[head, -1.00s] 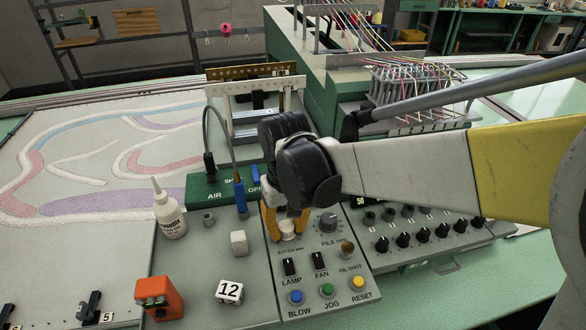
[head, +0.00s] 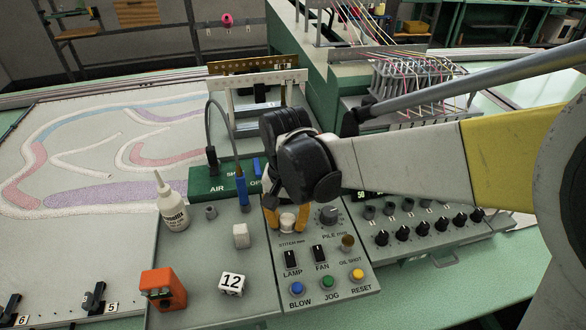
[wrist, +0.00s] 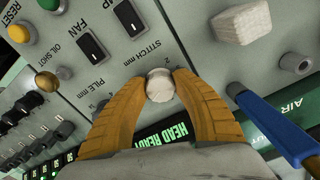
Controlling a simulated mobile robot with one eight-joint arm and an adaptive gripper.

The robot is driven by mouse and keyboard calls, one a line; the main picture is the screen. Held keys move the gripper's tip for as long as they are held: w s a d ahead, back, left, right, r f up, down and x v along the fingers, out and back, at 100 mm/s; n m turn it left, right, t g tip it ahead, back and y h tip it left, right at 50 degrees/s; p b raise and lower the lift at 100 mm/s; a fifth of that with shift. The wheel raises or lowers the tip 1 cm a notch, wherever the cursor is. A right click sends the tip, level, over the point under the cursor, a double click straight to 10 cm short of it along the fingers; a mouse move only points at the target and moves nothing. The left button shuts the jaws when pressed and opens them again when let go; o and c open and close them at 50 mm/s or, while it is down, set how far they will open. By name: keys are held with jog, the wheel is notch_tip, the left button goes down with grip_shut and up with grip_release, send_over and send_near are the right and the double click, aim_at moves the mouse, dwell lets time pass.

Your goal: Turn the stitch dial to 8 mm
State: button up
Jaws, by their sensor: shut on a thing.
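The stitch dial (wrist: 160,86) is a small pale round knob on the grey control panel, beside the "STITCH mm" label. My gripper (wrist: 161,88) has its two orange fingers closed on the dial's sides. In the head view the fingers straddle the dial (head: 288,221), and my dark wrist is above and behind it. Most scale numbers around the dial are hidden by the fingers or too small to read, and I cannot make out a pointer on the dial.
The pile dial (head: 328,214) is close on the right. Lamp (head: 291,259) and fan (head: 319,254) switches and coloured buttons lie in front. A white block (head: 241,236), glue bottle (head: 171,206) and blue-handled tool (head: 242,193) stand to the left.

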aim_at(288, 220)
dwell(0.3)
jog(key=o, duration=1.2)
notch_tip(288, 220, up, 12)
jog(key=s+d+f+t+b, duration=0.1)
jog(key=s+d+f+t, duration=0.2)
jog(key=d, duration=0.8)
jog(key=s+d+f+n+t+b, duration=0.1)
jog(key=s+d+f+t+b, duration=0.1)
jog(key=d, duration=1)
jog(key=s+f+t, duration=0.1)
jog(key=s+t, duration=0.1)
jog(key=shift+s, duration=0.4)
